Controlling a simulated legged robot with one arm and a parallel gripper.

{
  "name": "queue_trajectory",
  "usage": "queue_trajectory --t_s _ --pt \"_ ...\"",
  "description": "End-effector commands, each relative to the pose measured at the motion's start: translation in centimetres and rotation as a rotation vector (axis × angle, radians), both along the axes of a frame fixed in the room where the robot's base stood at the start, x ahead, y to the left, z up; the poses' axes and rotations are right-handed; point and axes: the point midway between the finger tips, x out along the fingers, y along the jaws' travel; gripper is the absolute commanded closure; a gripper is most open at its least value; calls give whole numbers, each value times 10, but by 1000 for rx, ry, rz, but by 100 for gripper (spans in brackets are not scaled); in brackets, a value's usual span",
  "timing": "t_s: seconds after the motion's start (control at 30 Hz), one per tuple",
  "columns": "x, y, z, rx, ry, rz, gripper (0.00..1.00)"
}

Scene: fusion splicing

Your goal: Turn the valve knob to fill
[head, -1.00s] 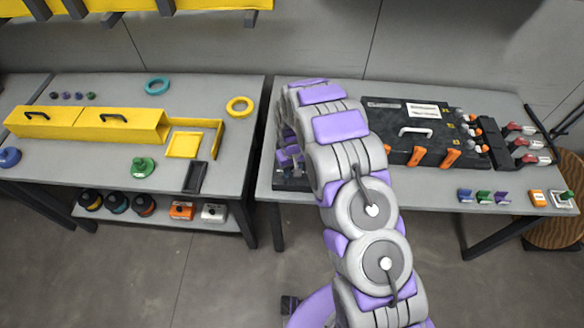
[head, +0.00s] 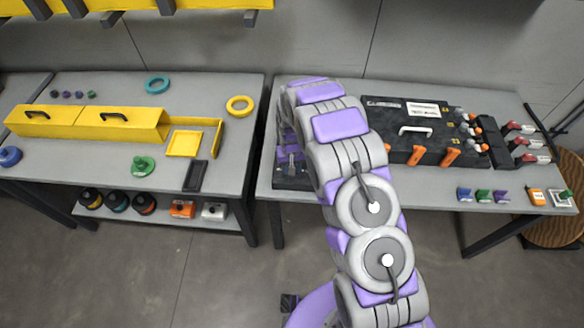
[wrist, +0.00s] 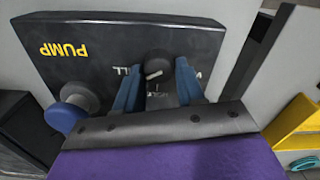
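The valve knob (wrist: 157,64) is a dark round knob with a short white mark, on the black pump panel (wrist: 100,45) in the wrist view. The mark lies nearly sideways, tilted slightly. Lettering around the knob is partly covered; "ILL" shows to its left, and the letters below it are hard to read. My gripper (wrist: 158,70) has its two blue fingers on either side of the knob, with what look like narrow gaps. Contact cannot be told for certain. In the head view my arm hides most of the pump and the knob.
A blue round knob on a grey stem (wrist: 68,112) stands left of my fingers in the wrist view. In the head view a black case (head: 405,150) with orange latches lies right of my arm. The left table (head: 75,178) holds yellow covers and rings.

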Motion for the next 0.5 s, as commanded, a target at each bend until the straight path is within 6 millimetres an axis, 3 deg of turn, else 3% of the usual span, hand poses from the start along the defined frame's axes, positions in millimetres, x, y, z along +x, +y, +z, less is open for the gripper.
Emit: queue_trajectory --t_s 0.2,0.5 --pt "-2 0 -1 -2 4 1 40" --pt "-2 -2 1 -1 6 1 39"
